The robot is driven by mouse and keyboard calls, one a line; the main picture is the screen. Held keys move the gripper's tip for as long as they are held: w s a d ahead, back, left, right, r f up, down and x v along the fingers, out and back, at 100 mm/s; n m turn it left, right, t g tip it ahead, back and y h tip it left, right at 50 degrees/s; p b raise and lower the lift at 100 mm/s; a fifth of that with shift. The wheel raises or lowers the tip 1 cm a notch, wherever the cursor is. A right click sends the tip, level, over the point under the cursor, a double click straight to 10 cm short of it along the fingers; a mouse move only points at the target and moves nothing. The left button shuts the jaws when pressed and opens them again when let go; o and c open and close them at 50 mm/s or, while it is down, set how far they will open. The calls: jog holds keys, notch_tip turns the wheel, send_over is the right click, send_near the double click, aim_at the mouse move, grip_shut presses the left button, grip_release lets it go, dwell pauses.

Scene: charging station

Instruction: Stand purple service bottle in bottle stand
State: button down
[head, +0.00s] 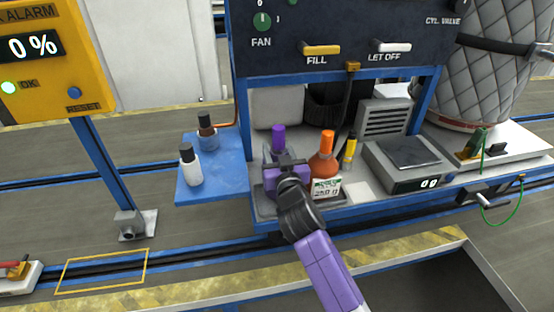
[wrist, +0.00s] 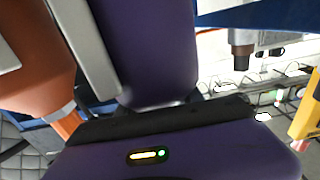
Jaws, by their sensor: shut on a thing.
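The purple service bottle (head: 278,138) stands out above my gripper (head: 287,167) in the head view, its cap up; its lower part is hidden behind the gripper. In the wrist view its dark purple body (wrist: 150,50) fills the middle, beside a grey finger (wrist: 92,45). My gripper is shut on this bottle, over the front of the station's counter. Whether the bottle's base touches anything is hidden.
An orange bottle (head: 321,166) with a weight label is close to the gripper's right. A yellow bottle (head: 350,152) and a scale (head: 402,162) reading 0 g are farther right.

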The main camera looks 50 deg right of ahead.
jog(key=shift+f+b, duration=0.3)
jog(key=shift+f, duration=1.35)
jog(key=c, duration=0.8)
grip_release()
jog(key=shift+o, duration=0.2)
jog(key=shift+r, duration=0.1)
